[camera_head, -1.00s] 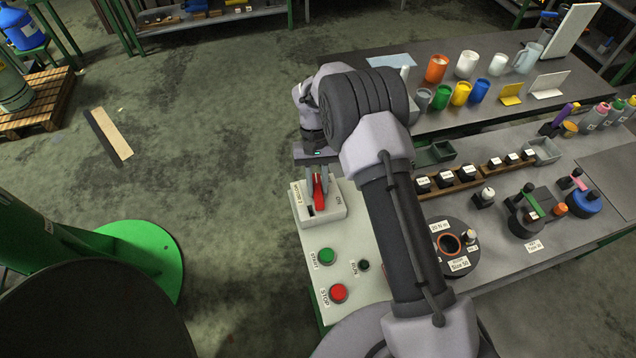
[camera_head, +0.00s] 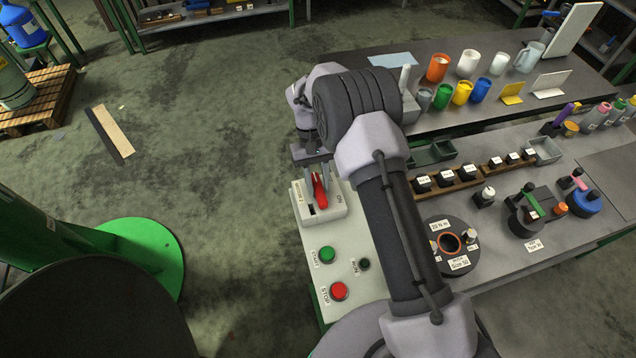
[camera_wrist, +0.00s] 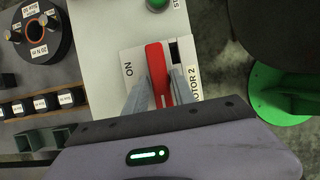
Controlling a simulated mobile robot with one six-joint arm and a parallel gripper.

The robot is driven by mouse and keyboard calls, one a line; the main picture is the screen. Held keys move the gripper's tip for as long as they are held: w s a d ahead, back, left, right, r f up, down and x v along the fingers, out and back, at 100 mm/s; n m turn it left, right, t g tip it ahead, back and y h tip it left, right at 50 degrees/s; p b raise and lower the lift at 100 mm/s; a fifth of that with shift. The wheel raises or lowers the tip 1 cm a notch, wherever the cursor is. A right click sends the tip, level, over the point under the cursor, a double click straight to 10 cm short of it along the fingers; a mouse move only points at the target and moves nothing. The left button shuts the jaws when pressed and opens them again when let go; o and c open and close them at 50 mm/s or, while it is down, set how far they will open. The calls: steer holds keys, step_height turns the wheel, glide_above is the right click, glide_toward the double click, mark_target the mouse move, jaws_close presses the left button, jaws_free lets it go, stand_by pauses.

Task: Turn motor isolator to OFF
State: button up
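The motor isolator (camera_head: 332,211) is a pale box at the far end of the panel, marked ON and MOTOR 2. Its red handle (camera_head: 320,188) stands out from the box beside a dark slot. The wrist view shows the handle (camera_wrist: 157,68) between the ON label and the slot. My gripper (camera_head: 320,177) is at the handle, with one grey finger on each side. In the wrist view, my gripper (camera_wrist: 159,86) has its fingertips close against the handle's sides. No clear gap shows, but contact is hard to judge. The handle's lower part is hidden.
A green START button (camera_head: 327,254), a red STOP button (camera_head: 339,291) and a small dark RUN lamp (camera_head: 363,264) lie on the same panel. A round dark fixture (camera_head: 462,243) is to the right. Open floor lies left of the panel.

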steer(key=shift+o, duration=0.9)
steer(key=p+v, duration=0.3)
steer(key=v, duration=1.4)
steer(key=shift+r, duration=0.15)
steer(key=shift+w+a, duration=0.1)
steer(key=shift+w, duration=0.05)
steer(key=s+d+r+m+t+y+b, duration=0.2)
steer(key=s+d+r+m+t+b, duration=0.15)
steer(key=s+d+r+b, duration=0.7)
steer(key=s+d+f+m+t+b, duration=0.1)
steer(key=s+f+m+t+b, duration=0.1)
steer(key=s+f+b, duration=0.3)
steer(key=s+d+f+m+t+y+b, duration=0.1)
steer(key=s+f+t+b, duration=0.3)
steer(key=s, duration=1)
step_height(320, 180, down, 4)
steer(key=m+b, duration=0.1)
steer(key=b, duration=0.1)
steer(key=shift+s+b, duration=0.3)
steer(key=shift+s, duration=0.05)
steer(key=shift+f+t, duration=0.1)
steer(key=shift+t, duration=0.15)
